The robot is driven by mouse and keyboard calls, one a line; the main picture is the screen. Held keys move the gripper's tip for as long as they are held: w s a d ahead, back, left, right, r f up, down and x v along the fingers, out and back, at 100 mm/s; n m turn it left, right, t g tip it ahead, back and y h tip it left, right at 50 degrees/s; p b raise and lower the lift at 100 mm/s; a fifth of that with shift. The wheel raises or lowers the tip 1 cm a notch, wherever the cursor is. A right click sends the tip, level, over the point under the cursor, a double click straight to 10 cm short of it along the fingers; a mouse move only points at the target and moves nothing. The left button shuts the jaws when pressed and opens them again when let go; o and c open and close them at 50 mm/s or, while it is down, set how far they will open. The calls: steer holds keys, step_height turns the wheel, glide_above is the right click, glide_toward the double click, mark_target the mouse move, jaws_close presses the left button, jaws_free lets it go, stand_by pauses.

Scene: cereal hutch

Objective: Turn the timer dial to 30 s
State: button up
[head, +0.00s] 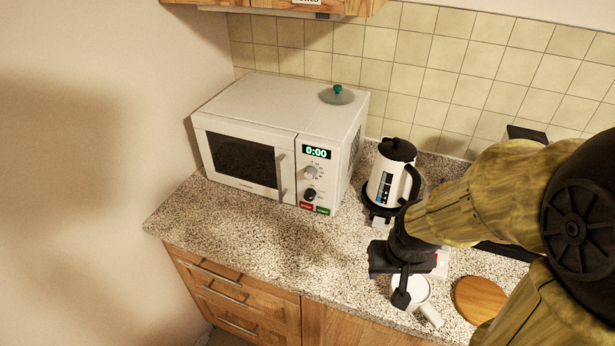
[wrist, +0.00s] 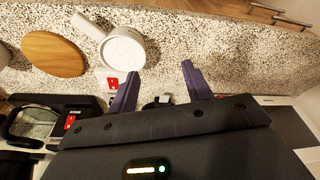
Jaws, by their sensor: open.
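The white microwave (head: 240,100) stands at the back left of the counter, its door closed. Its display (head: 316,152) reads 0:00. Below the display are a light upper dial (head: 310,172) with small marks around it and a dark lower knob (head: 310,194). The marks are too small to read, so I cannot tell which setting either points to. My gripper (head: 387,282) is open and empty, to the right of and nearer than the microwave, apart from the dials. In the wrist view its two fingers (wrist: 160,70) are spread; neither dial shows there.
A white kettle (head: 385,180) with a black lid stands right of the microwave. A white handled pot (head: 417,302) and round wooden board (head: 480,299) lie near my gripper. A glass lid (head: 337,97) rests on the microwave. The counter before the microwave (head: 250,227) is clear.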

steer(key=w+a+t+y+p, duration=0.1)
steer(key=w+a+t+p, duration=0.25)
steer(key=w+a, duration=0.7)
steer(key=m+t+h+p, duration=0.2)
steer(key=t+h+p, duration=0.3)
steer(key=t+h, duration=0.4)
glide_toward(308, 176)
steer(key=s+a+t+y, duration=0.1)
steer(key=s+a, duration=0.2)
steer(key=s, duration=0.6)
steer(key=shift+w+d+f, duration=0.2)
steer(key=shift+f, duration=0.1)
steer(key=p+x, duration=0.2)
steer(key=x, duration=0.3)
steer(key=p+x, duration=0.2)
steer(key=x, duration=0.3)
steer(key=p+x, duration=0.2)
steer(key=x, duration=0.4)
steer(key=shift+w+r, duration=0.1)
steer(key=shift+r, duration=0.15)
steer(key=shift+w+d+f, duration=0.15)
steer(key=shift+w, duration=0.5)
